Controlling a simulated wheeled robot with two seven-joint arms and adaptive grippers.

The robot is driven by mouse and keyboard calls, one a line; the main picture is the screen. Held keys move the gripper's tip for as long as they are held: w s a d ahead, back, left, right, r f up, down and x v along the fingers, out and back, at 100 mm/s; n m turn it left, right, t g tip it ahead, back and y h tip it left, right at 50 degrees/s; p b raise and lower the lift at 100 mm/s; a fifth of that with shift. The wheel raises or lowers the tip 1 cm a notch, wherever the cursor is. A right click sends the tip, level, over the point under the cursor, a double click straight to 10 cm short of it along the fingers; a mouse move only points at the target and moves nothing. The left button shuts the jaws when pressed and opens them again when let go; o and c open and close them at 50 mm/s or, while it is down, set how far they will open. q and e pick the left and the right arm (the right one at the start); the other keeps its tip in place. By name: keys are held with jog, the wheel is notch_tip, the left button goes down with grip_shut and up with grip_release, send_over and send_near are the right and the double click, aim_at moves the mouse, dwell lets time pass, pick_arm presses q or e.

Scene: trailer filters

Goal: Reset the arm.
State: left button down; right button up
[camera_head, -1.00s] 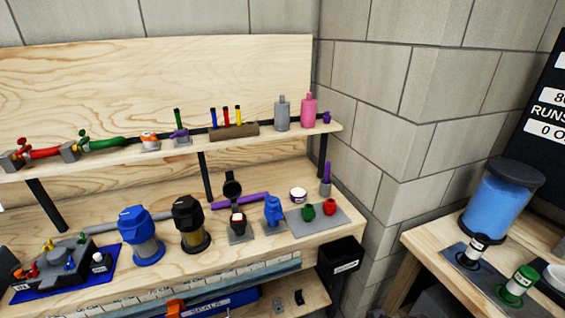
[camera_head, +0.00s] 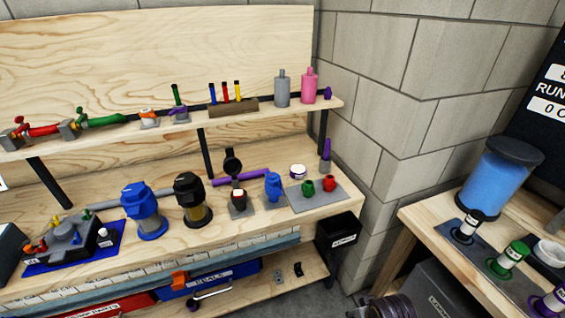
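Neither of my grippers shows clearly in the head view. A dark ribbed cylindrical part (camera_head: 388,308) shows at the bottom edge, right of centre; I cannot tell whether it belongs to my arm. The workbench (camera_head: 330,205) holds a blue-capped filter housing (camera_head: 143,210), a black-capped filter housing (camera_head: 191,199), a small blue part (camera_head: 272,186), and a grey mat (camera_head: 330,198) with a green part (camera_head: 307,188) and a red part (camera_head: 329,183).
A shelf (camera_head: 290,112) above the bench carries a grey bottle (camera_head: 282,88), a pink bottle (camera_head: 309,86) and several valves. A black bin (camera_head: 337,237) hangs at the bench's right end. A second table (camera_head: 430,222) at right bears a blue container (camera_head: 493,180).

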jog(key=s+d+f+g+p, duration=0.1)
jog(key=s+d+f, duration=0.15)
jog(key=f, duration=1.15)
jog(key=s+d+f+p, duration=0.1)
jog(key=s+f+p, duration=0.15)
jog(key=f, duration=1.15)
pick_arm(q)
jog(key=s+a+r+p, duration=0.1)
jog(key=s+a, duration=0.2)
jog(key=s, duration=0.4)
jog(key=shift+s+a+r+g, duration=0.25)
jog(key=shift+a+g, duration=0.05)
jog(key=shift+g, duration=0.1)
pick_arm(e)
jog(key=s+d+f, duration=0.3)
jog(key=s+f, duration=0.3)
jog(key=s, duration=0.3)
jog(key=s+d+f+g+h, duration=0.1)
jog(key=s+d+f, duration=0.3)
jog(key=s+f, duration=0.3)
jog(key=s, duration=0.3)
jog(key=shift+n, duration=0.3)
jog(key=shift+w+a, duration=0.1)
